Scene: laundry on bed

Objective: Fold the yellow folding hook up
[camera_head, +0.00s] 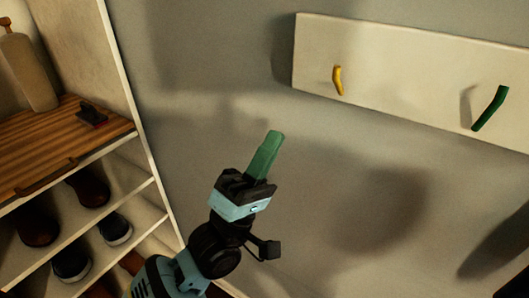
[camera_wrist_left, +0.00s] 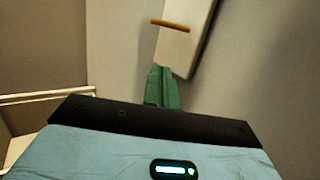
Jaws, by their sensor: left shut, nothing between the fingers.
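The yellow folding hook (camera_head: 338,80) is on the left part of a pale wall board (camera_head: 415,62) in the head view. It lies close to upright there, its lower end tilted slightly right. In the left wrist view the yellow hook (camera_wrist_left: 171,25) shows as a short bar across the board's end (camera_wrist_left: 190,50). My left gripper (camera_head: 272,137) has green fingers, shut and empty. It is below and left of the hook, apart from it. The fingertips also show in the left wrist view (camera_wrist_left: 161,72), below the hook. My right gripper is not in view.
A green hook (camera_head: 490,108) sticks out from the board to the right. A shelf unit (camera_head: 125,75) stands at the left with several shoes, a wooden top (camera_head: 60,145) and a beige bottle-like object (camera_head: 27,70). The wall between gripper and board is clear.

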